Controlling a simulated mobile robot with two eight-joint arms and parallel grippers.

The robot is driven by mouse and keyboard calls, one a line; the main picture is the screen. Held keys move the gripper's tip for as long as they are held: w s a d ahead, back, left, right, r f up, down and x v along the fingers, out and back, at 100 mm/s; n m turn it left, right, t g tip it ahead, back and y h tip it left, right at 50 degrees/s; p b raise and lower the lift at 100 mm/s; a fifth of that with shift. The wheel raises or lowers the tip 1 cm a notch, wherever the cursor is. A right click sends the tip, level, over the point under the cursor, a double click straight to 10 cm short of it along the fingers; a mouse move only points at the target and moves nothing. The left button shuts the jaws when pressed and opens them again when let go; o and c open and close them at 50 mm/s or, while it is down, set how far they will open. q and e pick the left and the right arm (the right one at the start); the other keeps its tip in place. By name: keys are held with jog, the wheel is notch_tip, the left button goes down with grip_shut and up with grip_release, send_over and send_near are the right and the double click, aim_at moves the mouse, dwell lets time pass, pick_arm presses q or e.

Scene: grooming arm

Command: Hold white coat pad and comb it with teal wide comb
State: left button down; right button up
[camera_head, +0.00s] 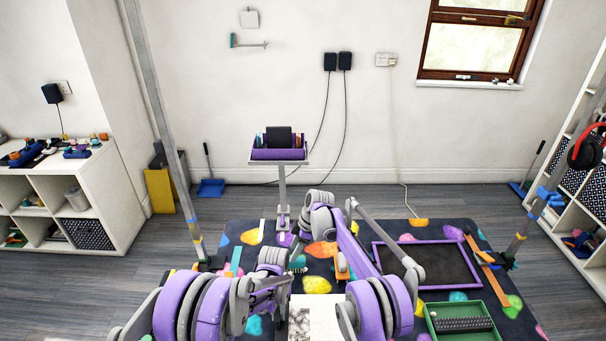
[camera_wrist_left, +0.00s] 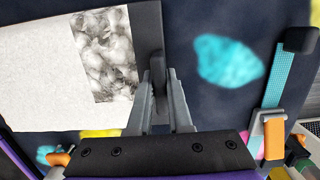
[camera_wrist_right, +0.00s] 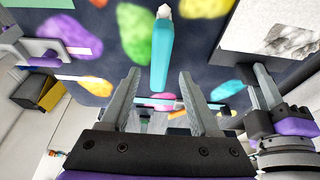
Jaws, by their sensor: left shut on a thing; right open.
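The white coat pad (camera_wrist_left: 50,90) has a patch of grey-white fur (camera_wrist_left: 105,50) and a dark edge strip. My left gripper (camera_wrist_left: 158,78) is shut on that dark edge. In the head view the pad (camera_head: 300,322) is at the bottom centre, partly behind my arms. A teal bar (camera_wrist_right: 160,55) with a pale tip, which looks like the comb's handle, lies in front of my right gripper (camera_wrist_right: 187,88). That gripper is open and empty, with the bar apart from its fingers. No teeth are clear. A teal bar also shows at left in the head view (camera_head: 236,259).
The dark rug has bright patches. A purple-rimmed dark tray (camera_head: 470,284) lies at right, with a green tray (camera_head: 436,331) holding a black tool nearer. An orange strip (camera_head: 483,262) lies beside them. A pedestal (camera_head: 283,200) carries a purple holder (camera_head: 279,154). Posts stand at both sides.

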jog(key=shift+x, duration=3.8)
grip_shut()
jog(key=shift+r, duration=0.2)
jog(key=shift+r, duration=2.35)
